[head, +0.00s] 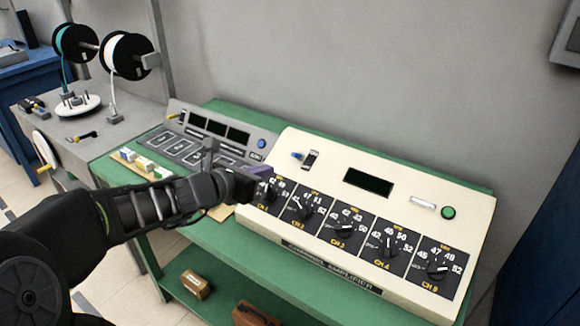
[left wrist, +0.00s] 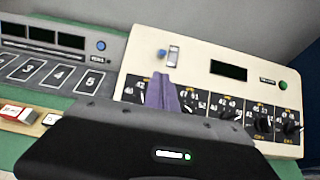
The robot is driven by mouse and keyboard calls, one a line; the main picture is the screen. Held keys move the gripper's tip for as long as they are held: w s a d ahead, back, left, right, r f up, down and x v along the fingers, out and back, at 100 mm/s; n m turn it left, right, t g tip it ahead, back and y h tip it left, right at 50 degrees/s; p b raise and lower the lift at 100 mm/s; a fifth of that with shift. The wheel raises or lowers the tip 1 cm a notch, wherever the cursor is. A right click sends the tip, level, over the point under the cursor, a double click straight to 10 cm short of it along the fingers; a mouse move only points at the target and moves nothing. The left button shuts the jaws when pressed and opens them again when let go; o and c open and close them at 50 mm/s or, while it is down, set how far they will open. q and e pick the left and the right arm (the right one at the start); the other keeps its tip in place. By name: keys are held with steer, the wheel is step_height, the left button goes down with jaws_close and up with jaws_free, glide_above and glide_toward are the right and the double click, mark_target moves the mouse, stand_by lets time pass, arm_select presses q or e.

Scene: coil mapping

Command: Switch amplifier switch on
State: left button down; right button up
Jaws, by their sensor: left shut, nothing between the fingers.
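The cream amplifier (head: 400,191) stands on the green bench, with a dark display and a row of channel dials. Its rocker switch (head: 310,158) sits at the upper left of the panel, beside a blue knob (head: 297,155). In the left wrist view the switch (left wrist: 173,56) is just above my fingertips. I cannot tell its on or off position. My left gripper (head: 262,173) is shut and empty, its purple fingers (left wrist: 163,90) over the CH 1 dial, below and left of the switch. My right gripper is not in view.
A grey console (head: 205,135) with displays and numbered pads stands left of the amplifier. A green button (head: 448,212) is at the amplifier's right. Cable spools (head: 126,56) stand on the grey table at the left. The space above the amplifier is clear.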

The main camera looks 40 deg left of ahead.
mark_target(296, 155)
arm_select(q)
steer(key=b+x, duration=0.1)
steer(key=x, duration=0.9)
stand_by(0.5)
